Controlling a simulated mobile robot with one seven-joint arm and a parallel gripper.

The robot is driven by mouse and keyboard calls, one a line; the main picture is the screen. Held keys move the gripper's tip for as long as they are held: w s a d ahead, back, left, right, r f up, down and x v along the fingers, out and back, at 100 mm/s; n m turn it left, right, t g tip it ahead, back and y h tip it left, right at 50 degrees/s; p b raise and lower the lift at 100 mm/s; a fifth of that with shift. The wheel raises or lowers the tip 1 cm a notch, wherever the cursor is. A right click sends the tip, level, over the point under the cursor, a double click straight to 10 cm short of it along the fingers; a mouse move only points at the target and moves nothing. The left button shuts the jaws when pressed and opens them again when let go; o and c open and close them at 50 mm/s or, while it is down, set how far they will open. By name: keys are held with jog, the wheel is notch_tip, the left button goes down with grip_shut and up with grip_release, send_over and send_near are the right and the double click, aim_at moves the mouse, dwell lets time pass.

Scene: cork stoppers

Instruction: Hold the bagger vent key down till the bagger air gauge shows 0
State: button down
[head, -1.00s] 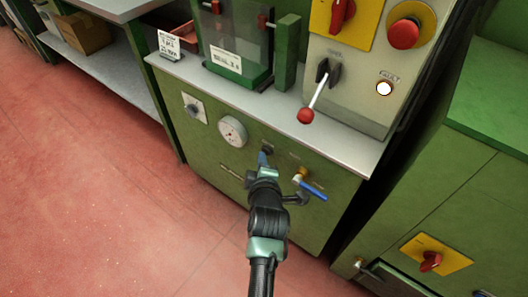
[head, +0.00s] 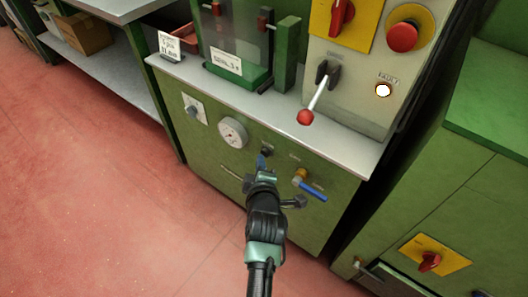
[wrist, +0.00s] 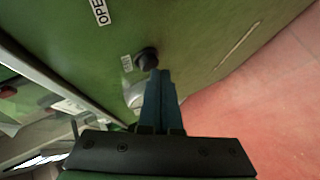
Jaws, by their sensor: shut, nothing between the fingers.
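The black round vent key (head: 267,151) is on the green front panel, right of the white-faced air gauge (head: 233,132). The gauge's needle is too small to read. My gripper (head: 262,161) is shut and empty, its blue fingers pointing at the key from below. In the wrist view the key (wrist: 147,58) sits at the tips of my fingers (wrist: 157,73), and part of the gauge (wrist: 134,94) shows behind them, mostly hidden. I cannot tell whether the tips touch the key or whether it is pressed in.
A brass valve with a blue handle (head: 312,190) is just right of my gripper. A red-knobbed lever (head: 305,117) overhangs the grey worktop above. A lit white button (head: 383,90) and a red stop button (head: 403,37) are higher up. The red floor at left is clear.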

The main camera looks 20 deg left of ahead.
jog(key=shift+s+a, duration=0.2)
jog(key=shift+s, duration=0.25)
jog(key=shift+s, duration=0.1)
jog(key=shift+s+a+p, duration=0.3)
jog(key=shift+s+p, duration=0.25)
jog(key=shift+s, duration=0.2)
jog(key=shift+s+a+p, duration=0.25)
jog(key=shift+s+p, duration=0.35)
jog(key=shift+s, duration=0.2)
jog(key=shift+s+a+p, duration=0.3)
jog(key=shift+s+p, duration=0.25)
jog(key=shift+s, duration=0.2)
